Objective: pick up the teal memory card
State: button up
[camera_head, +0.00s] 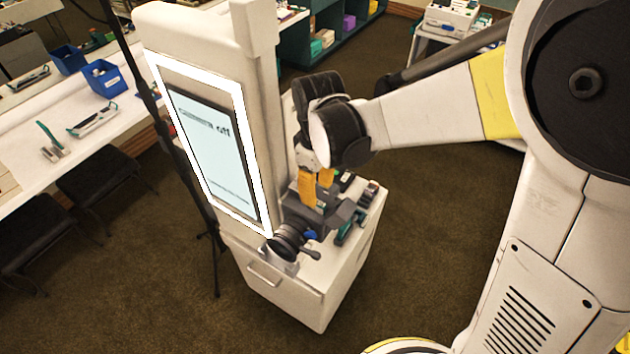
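My gripper (317,186), with orange fingers, points down over the cluttered top of a white cabinet (318,268). The fingers are close above or among a grey device (338,214), and I cannot tell whether they touch it. The fingers show side by side, but their tips and the gap are too small and partly hidden to judge. A small teal-edged item (344,233) lies at the right front of the cabinet top. I cannot tell whether it is the memory card. No teal memory card can be made out for certain.
A tall white kiosk with a lit screen (215,150) stands close left of my gripper. A black camera lens (288,240) sits at the cabinet's front edge. A long white table (75,140) with blue bins (104,80) is at left. Brown carpet (430,230) is open to the right.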

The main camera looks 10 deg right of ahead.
aim_at(319, 203)
notch_tip(319, 203, down, 5)
jog(key=shift+d+f+p, duration=0.1)
jog(key=shift+d+p, duration=0.05)
jog(key=shift+p, duration=0.2)
grip_shut()
jog(key=shift+s, duration=0.1)
